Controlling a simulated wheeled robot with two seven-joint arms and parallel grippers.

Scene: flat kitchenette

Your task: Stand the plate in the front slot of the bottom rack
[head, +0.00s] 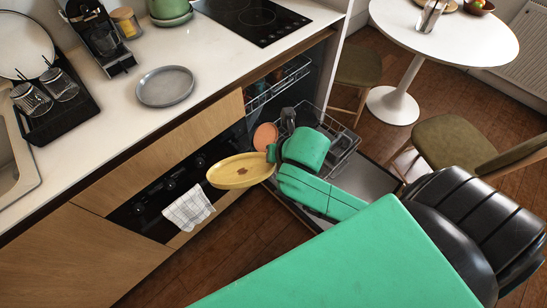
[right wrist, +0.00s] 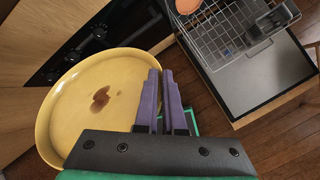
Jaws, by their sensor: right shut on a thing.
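A yellow plate (head: 238,171) with a brown stain shows in the head view, held out in front of the cabinets. In the right wrist view the plate (right wrist: 85,95) lies left of the fingers, its right edge between them. My right gripper (right wrist: 163,75) is shut on the plate's edge; in the head view my green arm hides most of it. The bottom rack (right wrist: 225,40) is pulled out in the open dishwasher, beyond the gripper. It also shows behind my arm in the head view (head: 341,143). Its front slot cannot be made out. My left gripper is not in view.
An orange dish (head: 265,136) stands in the rack beside dark items. The open dishwasher door (right wrist: 262,82) lies low in front. A towel (head: 188,208) hangs on the oven front. A grey plate (head: 166,86) lies on the counter. Chairs (head: 450,150) stand at the right.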

